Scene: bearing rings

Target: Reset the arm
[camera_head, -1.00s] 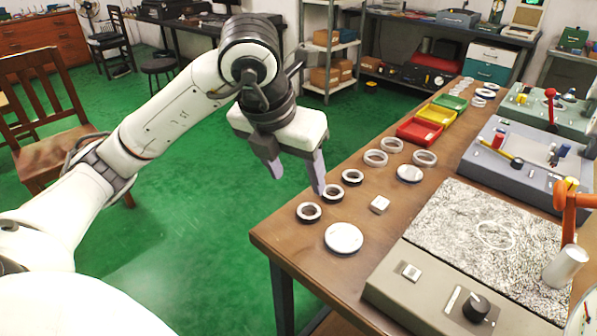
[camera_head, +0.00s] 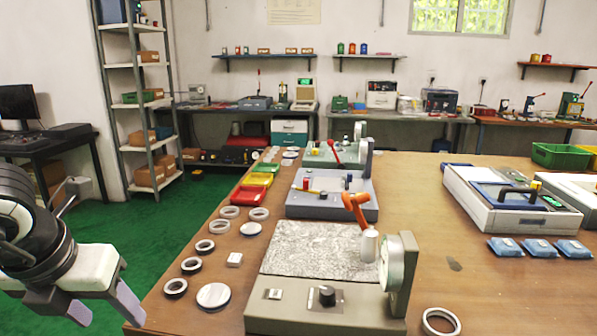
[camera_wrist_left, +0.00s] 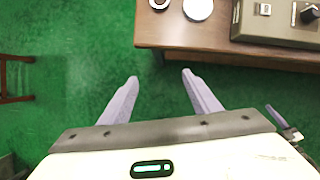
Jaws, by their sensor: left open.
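My left gripper (camera_head: 106,306) is at the lower left of the head view, off the near left edge of the wooden table. Its two grey fingers are apart with nothing between them. In the left wrist view my left gripper (camera_wrist_left: 160,80) is open over the green floor, and the table corner lies ahead of it.
Several bearing rings, one of them a dark-lined ring (camera_head: 175,287), and a white disc (camera_head: 214,296) lie near the table's left edge (camera_head: 165,262). A grey test device (camera_head: 350,308) with a granite-like plate stands beside them. Green floor (camera_head: 110,215) is free left of the table.

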